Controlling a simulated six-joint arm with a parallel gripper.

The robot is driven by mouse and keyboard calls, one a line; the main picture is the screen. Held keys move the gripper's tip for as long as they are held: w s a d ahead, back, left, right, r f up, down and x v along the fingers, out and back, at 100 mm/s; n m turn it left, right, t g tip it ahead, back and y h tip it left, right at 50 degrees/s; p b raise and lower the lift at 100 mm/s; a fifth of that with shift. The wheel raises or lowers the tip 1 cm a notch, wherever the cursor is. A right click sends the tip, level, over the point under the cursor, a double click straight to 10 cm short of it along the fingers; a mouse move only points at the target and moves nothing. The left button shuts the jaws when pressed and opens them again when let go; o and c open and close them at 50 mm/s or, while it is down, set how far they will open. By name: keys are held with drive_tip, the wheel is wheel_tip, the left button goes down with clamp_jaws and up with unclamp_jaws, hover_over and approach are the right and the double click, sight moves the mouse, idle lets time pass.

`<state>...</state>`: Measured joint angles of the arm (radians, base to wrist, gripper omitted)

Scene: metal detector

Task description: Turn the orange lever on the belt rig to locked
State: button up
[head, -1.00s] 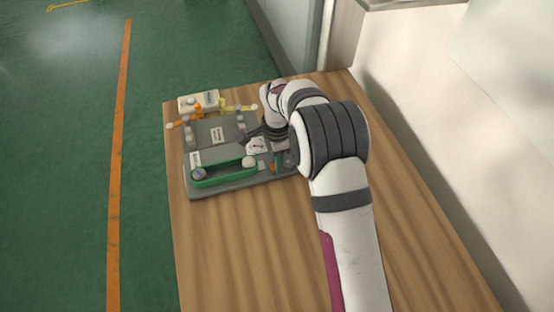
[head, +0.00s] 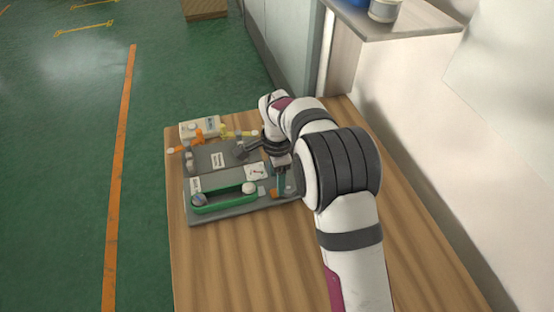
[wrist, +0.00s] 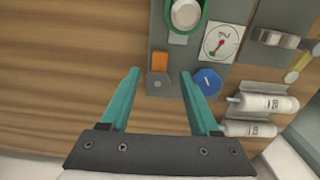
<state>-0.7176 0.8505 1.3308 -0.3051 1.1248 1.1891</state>
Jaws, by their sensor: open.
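The belt rig (head: 240,205) is a grey board near the far end of the wooden table. A small orange lever (wrist: 160,62) with a grey base sits near its edge; it also shows in the head view (head: 274,194). My gripper (wrist: 160,72) is open, with teal fingers pointing toward the rig. In the wrist view its fingertips lie either side of the orange lever and its base, with space on both sides. I cannot tell how far above the lever they are. In the head view my gripper (head: 279,186) partly hides that corner of the rig.
A green belt (head: 224,198), a dial card (wrist: 221,42) and a blue knob (wrist: 207,82) sit on the rig; the knob is close to the right finger. White bottles (wrist: 265,103) lie right of it. Orange clamp parts (head: 198,136) are at the back. The table front is clear.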

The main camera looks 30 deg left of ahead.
wheel_tip(320, 180, up, 12)
drive_tip(key=shift+f, duration=0.1)
drive_tip(key=s+d+r+n, duration=0.1)
drive_tip(key=s+d+r, duration=0.15)
drive_tip(key=d, duration=0.45)
drive_tip(key=s+d+r, duration=0.1)
drive_tip(key=d+r, duration=0.2)
drive_tip(key=d, duration=0.3)
drive_tip(key=s+d+r+n+y, duration=0.1)
drive_tip(key=s+d, duration=1)
drive_tip(key=d, duration=0.1)
drive_tip(key=s+d+f+n, duration=0.1)
drive_tip(key=s+d+f, duration=0.3)
drive_tip(key=s, duration=0.5)
drive_tip(key=shift+s+y, duration=0.35)
drive_tip(key=shift+y, duration=0.05)
